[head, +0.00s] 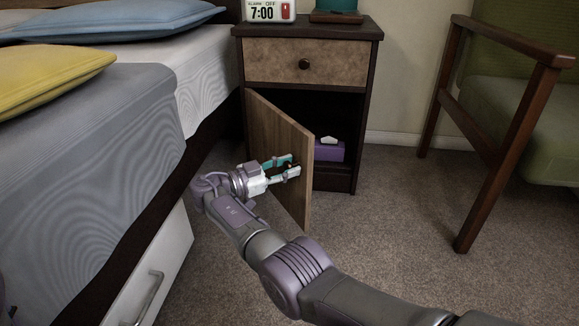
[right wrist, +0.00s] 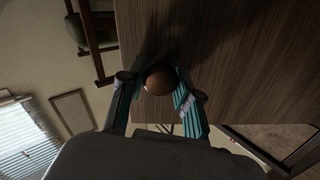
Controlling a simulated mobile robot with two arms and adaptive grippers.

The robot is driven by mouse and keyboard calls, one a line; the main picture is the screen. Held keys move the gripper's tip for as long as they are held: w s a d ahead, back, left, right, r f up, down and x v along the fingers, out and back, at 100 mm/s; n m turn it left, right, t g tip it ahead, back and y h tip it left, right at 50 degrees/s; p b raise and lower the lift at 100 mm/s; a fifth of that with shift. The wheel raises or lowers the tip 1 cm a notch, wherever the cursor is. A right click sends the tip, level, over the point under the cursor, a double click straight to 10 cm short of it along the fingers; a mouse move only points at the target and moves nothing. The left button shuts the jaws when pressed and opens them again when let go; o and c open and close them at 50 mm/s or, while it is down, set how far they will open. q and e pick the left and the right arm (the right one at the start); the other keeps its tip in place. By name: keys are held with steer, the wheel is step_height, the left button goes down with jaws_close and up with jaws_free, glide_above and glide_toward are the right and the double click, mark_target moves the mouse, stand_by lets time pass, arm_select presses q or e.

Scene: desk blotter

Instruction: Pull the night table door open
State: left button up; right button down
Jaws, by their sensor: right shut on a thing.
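The night table (head: 353,45) stands beside the bed, with its drawer front (head: 305,62) closed above. Its wooden door (head: 279,155) is swung out from the cabinet on the left side and stands open. My right gripper (head: 285,168) is at the front face of the door, near its free edge. In the right wrist view the gripper (right wrist: 158,88) has its teal fingers on either side of the round brown door knob (right wrist: 160,79), shut on it. The knob is mostly hidden by the gripper in the head view. My left gripper is not in view.
A purple box (head: 328,152) sits inside the cabinet. The bed (head: 90,130) and a white drawer with a metal handle (head: 150,295) are at the left. A green armchair (head: 490,130) stands at the right. Carpet (head: 400,220) is clear between them.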

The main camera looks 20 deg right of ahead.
steer(key=shift+a+f, duration=0.1)
stand_by(0.3)
steer(key=c, duration=0.8)
jaws_free()
step_height(320, 180, up, 10)
steer(key=shift+r, duration=0.1)
